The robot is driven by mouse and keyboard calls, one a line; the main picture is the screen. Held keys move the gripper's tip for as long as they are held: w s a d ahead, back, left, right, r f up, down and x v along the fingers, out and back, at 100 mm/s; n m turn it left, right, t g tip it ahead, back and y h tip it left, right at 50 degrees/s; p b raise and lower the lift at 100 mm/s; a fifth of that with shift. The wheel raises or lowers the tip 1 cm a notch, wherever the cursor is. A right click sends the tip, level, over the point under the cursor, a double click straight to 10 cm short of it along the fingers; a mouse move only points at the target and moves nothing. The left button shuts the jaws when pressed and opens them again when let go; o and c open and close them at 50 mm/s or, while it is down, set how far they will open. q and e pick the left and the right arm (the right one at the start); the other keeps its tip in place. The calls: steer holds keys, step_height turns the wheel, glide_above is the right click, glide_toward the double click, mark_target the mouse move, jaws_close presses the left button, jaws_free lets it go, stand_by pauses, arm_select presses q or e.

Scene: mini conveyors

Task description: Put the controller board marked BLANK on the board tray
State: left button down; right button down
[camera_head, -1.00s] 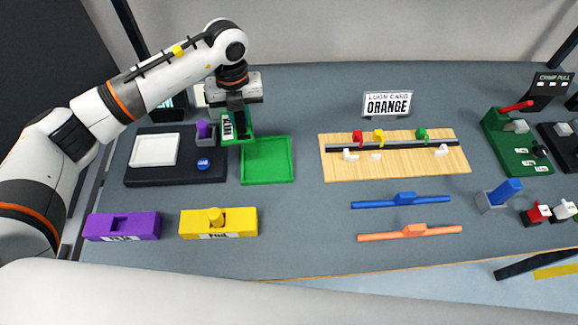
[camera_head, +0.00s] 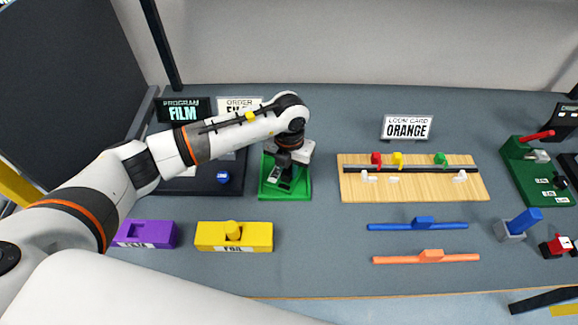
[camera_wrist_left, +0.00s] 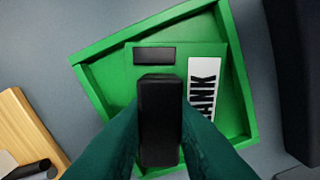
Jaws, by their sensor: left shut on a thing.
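The controller board (camera_wrist_left: 182,54) is green with a black chip, a tall black grip block (camera_wrist_left: 160,110) and a white label (camera_wrist_left: 202,78) whose visible letters read "ANK". My left gripper (camera_head: 286,168) is shut on the grip block; its fingers also flank it in the wrist view (camera_wrist_left: 160,135). The green board tray (camera_head: 304,190) lies under the gripper, and its raised rim (camera_wrist_left: 241,75) surrounds the board in the wrist view. The board is within the tray's outline, slightly turned against it. I cannot tell whether it touches the tray floor. My right gripper is not in view.
A black station with a blue button (camera_head: 222,177) stands left of the tray. A purple block (camera_head: 150,235) and a yellow block (camera_head: 250,236) lie in front. A wooden loom board (camera_head: 410,185) is to the right. The mat between tray and loom is clear.

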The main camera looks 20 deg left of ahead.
arm_select(q)
steer(key=shift+f, duration=0.25)
steer(key=shift+f, duration=0.1)
steer(key=c, duration=1.3)
jaws_free()
steer(key=shift+o, duration=0.2)
steer(key=shift+r, duration=0.25)
step_height(320, 180, up, 12)
steer(key=b, duration=0.1)
steer(key=shift+b, duration=0.3)
steer(key=shift+f, duration=0.2)
